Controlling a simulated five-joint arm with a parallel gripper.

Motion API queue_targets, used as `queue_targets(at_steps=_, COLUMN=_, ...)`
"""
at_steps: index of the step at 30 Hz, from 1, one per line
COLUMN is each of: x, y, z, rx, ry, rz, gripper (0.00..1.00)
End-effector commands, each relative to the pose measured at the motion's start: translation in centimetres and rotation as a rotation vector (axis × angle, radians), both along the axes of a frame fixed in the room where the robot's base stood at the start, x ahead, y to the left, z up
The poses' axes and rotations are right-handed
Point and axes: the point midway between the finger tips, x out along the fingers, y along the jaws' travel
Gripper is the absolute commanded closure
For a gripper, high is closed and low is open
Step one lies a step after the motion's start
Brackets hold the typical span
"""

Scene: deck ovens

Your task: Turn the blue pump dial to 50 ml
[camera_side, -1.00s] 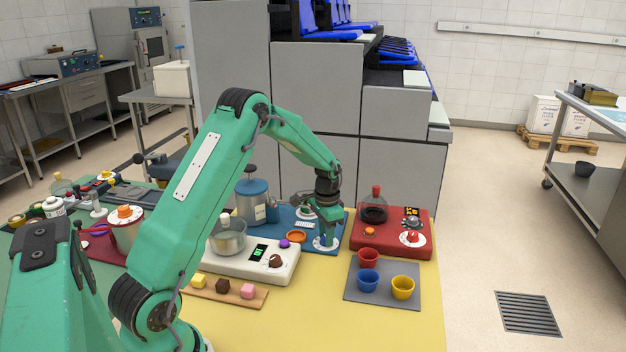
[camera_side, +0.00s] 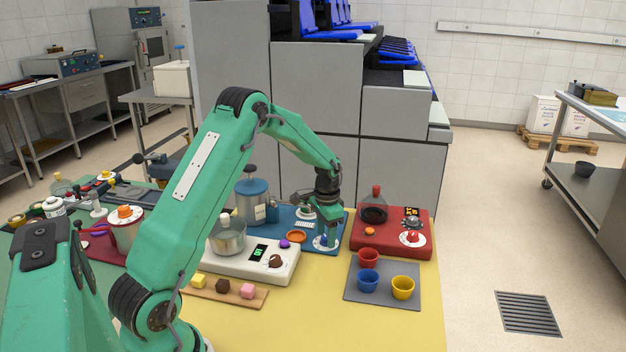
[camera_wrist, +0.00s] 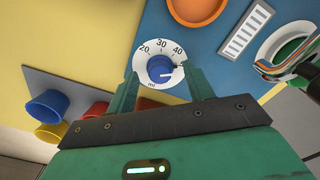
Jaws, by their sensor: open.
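The blue pump dial (camera_wrist: 159,68) sits on a round white scale plate marked 20, 30, 40 and ml in the wrist view. Its dark pointer is toward the right, past the 40 mark; no 50 label is legible there. The dial also shows small in the side view (camera_side: 322,241), partly hidden by my gripper. My gripper (camera_wrist: 162,84) is open, with one finger on each side of the dial plate in the wrist view. I cannot tell whether the fingers touch the dial. In the side view, my gripper (camera_side: 326,232) points down over the blue pump base (camera_side: 342,232).
An orange dish (camera_side: 297,237) is beside the dial. The white scale (camera_side: 230,262) stands left, the red machine (camera_side: 365,242) right. Several cups stand on a grey mat (camera_side: 381,296) in front. The yellow table area (camera_side: 330,325) is clear near the front.

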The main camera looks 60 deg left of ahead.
Motion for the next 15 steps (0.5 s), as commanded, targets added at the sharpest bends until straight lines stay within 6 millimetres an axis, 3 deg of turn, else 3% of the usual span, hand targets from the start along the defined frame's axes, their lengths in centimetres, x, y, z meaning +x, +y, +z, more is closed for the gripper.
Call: queue_targets(at_steps=15, x=0.0, y=0.0, z=5.9, rx=0.001, ry=-0.002, rz=0.000, gripper=0.48)
